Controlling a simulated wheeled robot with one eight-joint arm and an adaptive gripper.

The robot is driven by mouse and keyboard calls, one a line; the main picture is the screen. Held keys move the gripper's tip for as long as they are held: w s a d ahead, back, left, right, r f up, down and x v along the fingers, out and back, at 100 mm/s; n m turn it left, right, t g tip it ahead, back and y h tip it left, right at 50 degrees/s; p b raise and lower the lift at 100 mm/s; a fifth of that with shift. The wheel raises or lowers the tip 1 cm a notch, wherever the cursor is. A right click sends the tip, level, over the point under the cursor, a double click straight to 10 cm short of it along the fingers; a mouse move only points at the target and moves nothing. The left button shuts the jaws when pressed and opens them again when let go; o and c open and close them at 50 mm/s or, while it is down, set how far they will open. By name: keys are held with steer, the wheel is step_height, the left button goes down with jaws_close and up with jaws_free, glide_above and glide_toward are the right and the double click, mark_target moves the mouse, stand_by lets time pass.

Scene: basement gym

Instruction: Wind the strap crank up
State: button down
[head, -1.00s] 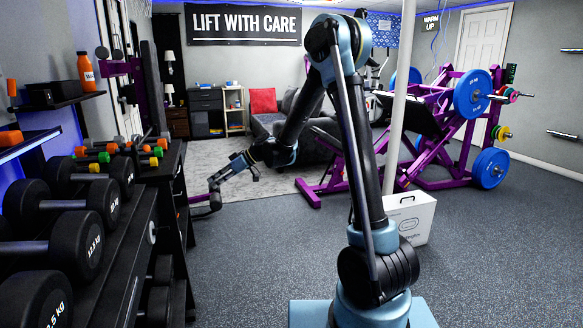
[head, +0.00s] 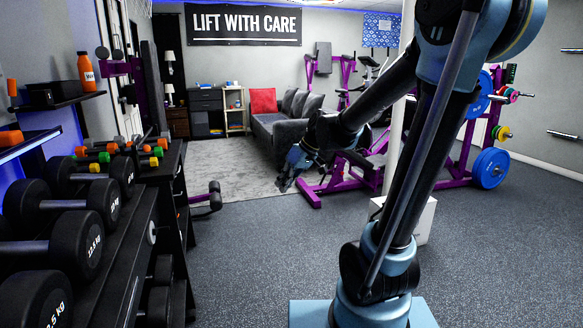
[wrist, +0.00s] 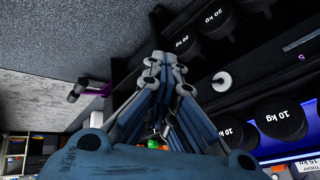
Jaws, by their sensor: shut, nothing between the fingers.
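I cannot make out a strap crank with certainty in either view. A purple bar with black rollers (head: 205,199) sticks out beside the dumbbell rack in the head view. It also shows left of the fingers in the wrist view (wrist: 88,90). My gripper (head: 284,183) is in mid-air, to the right of this bar in the head view and apart from it. In the wrist view my gripper (wrist: 164,62) has its fingers drawn together, with nothing held.
The dumbbell rack (head: 130,262) fills the left side, with several black dumbbells. A purple leg-press machine (head: 455,165), a white box (head: 420,225) and a white post stand right, partly behind my arm. A grey sofa (head: 275,125) is behind. The middle floor is open.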

steer(key=s+d+f+m+h, duration=0.3)
steer(key=s+d+f+m, duration=0.1)
steer(key=s+d, duration=0.5)
steer(key=s+d+f+m+h, duration=0.3)
steer(key=s+d+f+m, duration=0.1)
steer(key=s+d, duration=0.6)
steer(key=d+f, duration=0.1)
steer(key=d, duration=0.1)
steer(key=shift+s+d+m+t, duration=0.2)
steer(key=shift+d+m+t, duration=0.1)
steer(key=shift+d, duration=0.05)
steer(key=c, duration=2.4)
jaws_free()
steer(key=c, duration=1.4)
jaws_free()
steer(key=shift+c, duration=0.2)
steer(key=shift+w+f, duration=0.15)
steer(key=shift+w, duration=0.3)
